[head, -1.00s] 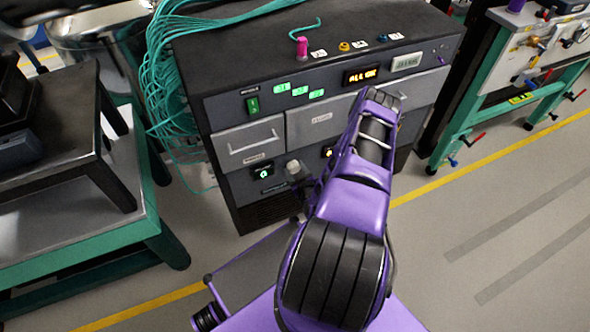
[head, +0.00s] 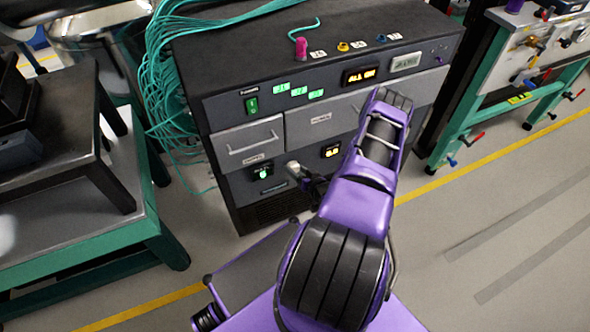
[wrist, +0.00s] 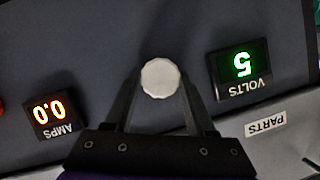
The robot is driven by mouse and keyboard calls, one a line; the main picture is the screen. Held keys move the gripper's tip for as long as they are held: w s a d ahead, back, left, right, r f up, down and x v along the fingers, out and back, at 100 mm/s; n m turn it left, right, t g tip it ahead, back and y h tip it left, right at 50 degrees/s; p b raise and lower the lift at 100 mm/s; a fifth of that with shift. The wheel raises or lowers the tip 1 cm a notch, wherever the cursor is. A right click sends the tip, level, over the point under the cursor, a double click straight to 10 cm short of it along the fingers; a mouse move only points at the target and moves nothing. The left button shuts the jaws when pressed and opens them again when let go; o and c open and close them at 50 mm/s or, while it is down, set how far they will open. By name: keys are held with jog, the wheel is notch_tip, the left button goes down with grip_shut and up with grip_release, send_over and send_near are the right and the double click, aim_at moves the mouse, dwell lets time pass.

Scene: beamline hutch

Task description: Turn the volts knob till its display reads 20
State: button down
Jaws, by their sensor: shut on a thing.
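The volts display (wrist: 242,64) shows a green 5, upside down in the wrist view. It is also the small green display (head: 263,173) low on the cabinet front, too small to read there. A pale faceted round knob (wrist: 160,77) lies between the volts and amps displays in the wrist view. My gripper (wrist: 160,84) is shut on this knob, one finger on each side. In the head view my gripper (head: 311,182) is at the cabinet front, partly hidden by my arm.
The orange amps display (wrist: 50,112) reads 0.0; it shows in the head view (head: 330,151). A PARTS label (wrist: 265,125) is near the volts display. A drawer (head: 249,144) sits above it. Teal cables (head: 170,95) hang at the cabinet's left, beside a green-framed table (head: 110,245).

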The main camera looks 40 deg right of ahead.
jog(key=m+t+y, duration=0.1)
jog(key=m+y, duration=0.1)
jog(key=m, duration=0.1)
jog(key=shift+s+d+f, duration=0.1)
jog(key=shift+f, duration=0.05)
jog(key=shift+f+m+t+y, duration=0.1)
jog(key=shift+m+t+y, duration=0.5)
jog(key=shift+m, duration=1.3)
jog(key=shift+c, duration=1.2)
grip_release()
jog(key=v, duration=1.7)
jog(key=shift+s+d+p, duration=0.15)
jog(key=shift+s+p, duration=0.1)
jog(key=shift+p, duration=0.2)
jog(key=shift+f, duration=0.15)
